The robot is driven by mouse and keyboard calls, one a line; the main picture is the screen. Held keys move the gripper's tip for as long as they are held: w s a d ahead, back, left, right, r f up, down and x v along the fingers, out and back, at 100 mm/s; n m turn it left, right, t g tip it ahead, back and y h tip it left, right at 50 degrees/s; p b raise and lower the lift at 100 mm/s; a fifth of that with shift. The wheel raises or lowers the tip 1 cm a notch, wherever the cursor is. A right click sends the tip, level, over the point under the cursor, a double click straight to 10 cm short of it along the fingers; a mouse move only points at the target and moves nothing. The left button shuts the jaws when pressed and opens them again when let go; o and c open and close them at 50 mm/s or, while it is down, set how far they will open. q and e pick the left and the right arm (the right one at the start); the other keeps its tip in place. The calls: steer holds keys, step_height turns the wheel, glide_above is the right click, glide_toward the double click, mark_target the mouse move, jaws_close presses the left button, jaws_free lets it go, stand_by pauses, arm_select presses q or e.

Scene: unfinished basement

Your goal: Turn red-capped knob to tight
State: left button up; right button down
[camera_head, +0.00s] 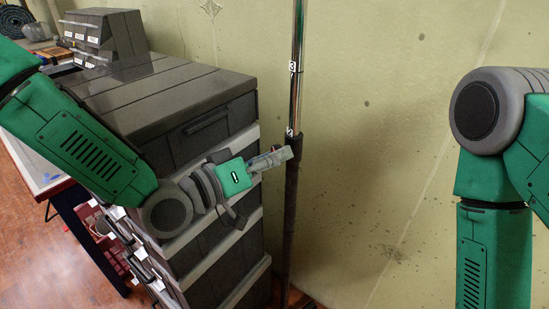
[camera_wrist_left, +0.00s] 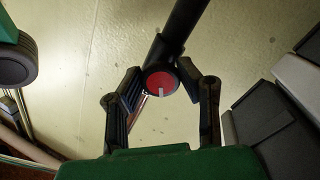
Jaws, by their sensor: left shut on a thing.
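The red-capped knob (camera_wrist_left: 162,81) shows in the left wrist view, on the black part of a pole (camera_wrist_left: 182,28). Its round red face has a pale mark at the lower edge. The fingers of my left gripper (camera_wrist_left: 160,88) are on both sides of the knob and shut on it. In the head view my left gripper (camera_head: 279,158) reaches the pole (camera_head: 293,150) from the left, and the knob is hidden there. Numbered marks show on the chrome upper part of the pole. My right arm is at the right edge; its gripper is out of view.
A stack of dark grey drawers (camera_head: 165,90) stands left of the pole, close under my left arm. A small drawer unit (camera_head: 105,32) is behind it. A pale green wall (camera_head: 385,130) is behind the pole. Open space lies between the pole and my right arm.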

arm_select(q)
steer(key=m+b, duration=0.1)
steer(key=m, duration=0.2)
steer(key=m+b, duration=0.1)
steer(key=m, duration=0.3)
steer(key=shift+s+d+f, duration=0.1)
steer(key=shift+s+f, duration=0.05)
steer(key=shift+r+m, duration=0.2)
steer(key=shift+m, duration=0.2)
steer(key=o, duration=1.2)
steer(key=shift+d, duration=0.1)
